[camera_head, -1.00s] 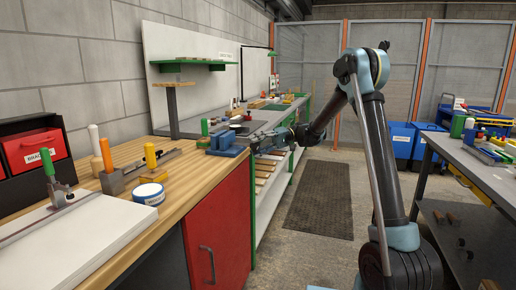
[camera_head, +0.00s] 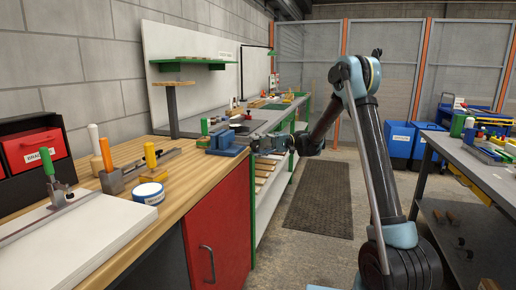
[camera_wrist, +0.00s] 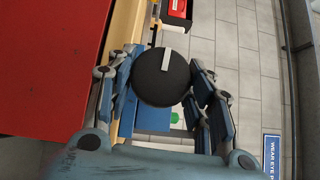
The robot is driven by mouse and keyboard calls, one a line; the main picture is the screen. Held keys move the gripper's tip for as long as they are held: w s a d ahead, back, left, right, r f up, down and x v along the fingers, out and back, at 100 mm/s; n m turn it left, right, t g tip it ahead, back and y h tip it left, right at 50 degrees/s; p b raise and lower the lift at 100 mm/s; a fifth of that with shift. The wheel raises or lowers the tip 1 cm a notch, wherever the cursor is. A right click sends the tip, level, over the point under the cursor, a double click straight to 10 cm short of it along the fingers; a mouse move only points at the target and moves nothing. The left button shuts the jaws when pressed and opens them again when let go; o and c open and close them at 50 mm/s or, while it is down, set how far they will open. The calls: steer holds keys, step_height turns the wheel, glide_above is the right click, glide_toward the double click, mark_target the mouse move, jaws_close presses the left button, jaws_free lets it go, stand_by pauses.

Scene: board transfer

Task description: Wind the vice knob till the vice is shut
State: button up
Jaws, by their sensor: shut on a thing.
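The blue vice (camera_head: 226,141) stands on the wooden bench top near its right edge. In the wrist view part of its blue body (camera_wrist: 152,118) shows behind the knob. The vice knob (camera_wrist: 161,77) is a round black disc with a white mark near its top edge, pointing up and slightly right. My gripper (camera_wrist: 163,84) has its fingers on the left and right sides of the knob and is shut on it. In the head view my gripper (camera_head: 262,144) is at the right side of the vice. I cannot tell how wide the vice jaws stand.
A red cabinet door (camera_head: 218,232) is below the bench top. The floor by the dark mat (camera_head: 318,198) is clear.

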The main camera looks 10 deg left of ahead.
steer(key=o, duration=1.1)
steer(key=shift+f, duration=0.1)
steer(key=shift+w+d, duration=0.1)
steer(key=v, duration=0.7)
steer(key=shift+w+d, duration=0.1)
steer(key=shift+w, duration=0.05)
